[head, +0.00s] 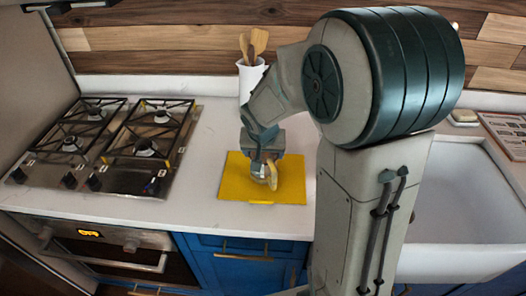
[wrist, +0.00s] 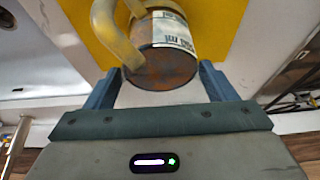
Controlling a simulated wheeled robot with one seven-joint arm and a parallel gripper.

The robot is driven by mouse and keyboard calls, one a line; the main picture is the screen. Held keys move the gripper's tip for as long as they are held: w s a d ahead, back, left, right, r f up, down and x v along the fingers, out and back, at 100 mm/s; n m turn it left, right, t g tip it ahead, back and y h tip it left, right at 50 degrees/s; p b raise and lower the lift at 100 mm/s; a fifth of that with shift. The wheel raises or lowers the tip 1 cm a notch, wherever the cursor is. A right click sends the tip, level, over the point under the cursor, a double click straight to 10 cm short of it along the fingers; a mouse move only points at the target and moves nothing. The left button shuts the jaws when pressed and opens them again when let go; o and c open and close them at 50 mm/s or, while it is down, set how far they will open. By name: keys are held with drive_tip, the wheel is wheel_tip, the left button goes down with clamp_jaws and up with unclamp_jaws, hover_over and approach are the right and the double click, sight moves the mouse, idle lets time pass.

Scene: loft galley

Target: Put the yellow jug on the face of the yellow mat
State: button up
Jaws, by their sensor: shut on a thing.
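The yellow mat (head: 234,180) lies flat on the white counter, between the stove and the sink; part of it also shows in the wrist view (wrist: 98,42). The yellow jug (head: 271,180) is over the mat, near its middle, in the head view. In the wrist view the jug (wrist: 170,60) has a yellow handle, a pale printed label and a worn brownish end facing the camera. My gripper (head: 264,160) is above the mat and shut on the jug, with one finger on each side of it (wrist: 158,78). I cannot tell whether the jug touches the mat.
A gas stove (head: 110,140) stands left of the mat. A white crock (head: 250,82) with wooden utensils stands behind. The white sink (head: 455,205) is at the right, partly behind my arm. Bare counter (head: 200,150) lies between stove and mat.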

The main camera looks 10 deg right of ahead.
drive_tip(key=o, duration=1.9)
drive_tip(key=v, duration=1.2)
drive_tip(key=s+n, duration=0.1)
drive_tip(key=s, duration=0.4)
drive_tip(key=s+d+f+n+y, duration=0.1)
drive_tip(key=s, duration=0.5)
drive_tip(key=s+d+n, duration=0.1)
drive_tip(key=s, duration=0.4)
drive_tip(key=shift+s+d+f+n+g, duration=0.1)
drive_tip(key=shift+s+f+n+g, duration=0.1)
drive_tip(key=shift+s+n+g, duration=0.15)
